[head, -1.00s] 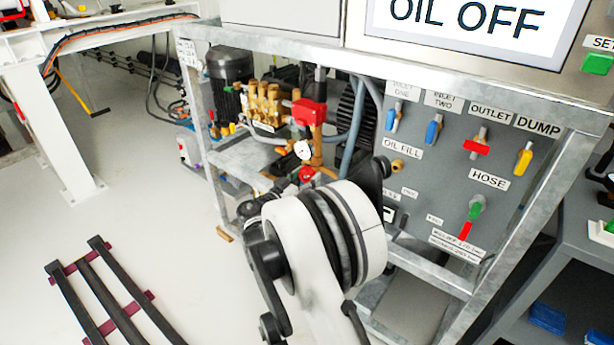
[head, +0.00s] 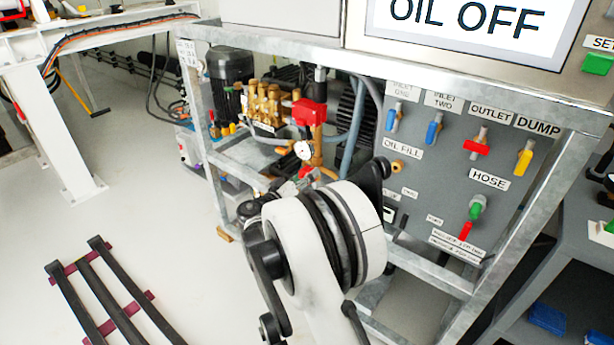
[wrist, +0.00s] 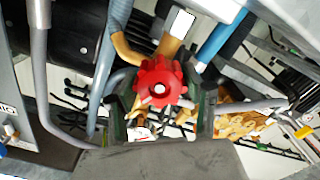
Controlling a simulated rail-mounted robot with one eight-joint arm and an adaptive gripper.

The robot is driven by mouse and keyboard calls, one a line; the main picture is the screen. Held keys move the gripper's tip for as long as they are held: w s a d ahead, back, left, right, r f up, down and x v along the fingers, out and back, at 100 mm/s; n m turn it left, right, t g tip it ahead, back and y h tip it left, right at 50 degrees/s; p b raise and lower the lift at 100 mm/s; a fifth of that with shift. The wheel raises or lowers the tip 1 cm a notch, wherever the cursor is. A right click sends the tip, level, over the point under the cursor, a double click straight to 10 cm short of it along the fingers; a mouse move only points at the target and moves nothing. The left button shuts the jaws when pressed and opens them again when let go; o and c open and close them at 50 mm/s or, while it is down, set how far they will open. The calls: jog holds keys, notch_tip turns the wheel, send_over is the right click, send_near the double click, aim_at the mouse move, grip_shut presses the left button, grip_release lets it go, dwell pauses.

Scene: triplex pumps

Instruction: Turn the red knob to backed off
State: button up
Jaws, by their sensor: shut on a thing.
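The red knob (wrist: 160,82), lobed with a pale centre, sits between the two dark fingers of my gripper (wrist: 163,98) in the wrist view. The gripper is shut on it, with a finger at its left and right sides. I cannot read any mark that tells the knob's setting.
The grey valve panel (head: 450,180) is to the right, and the metal frame surrounds the pump. Open floor lies left.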

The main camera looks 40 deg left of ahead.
jog(key=shift+n, duration=2.2)
jog(key=o, duration=1.2)
jog(key=shift+c, duration=0.2)
jog(key=shift+s, duration=0.1)
jog(key=s, duration=1.1)
jog(key=shift+s, duration=0.4)
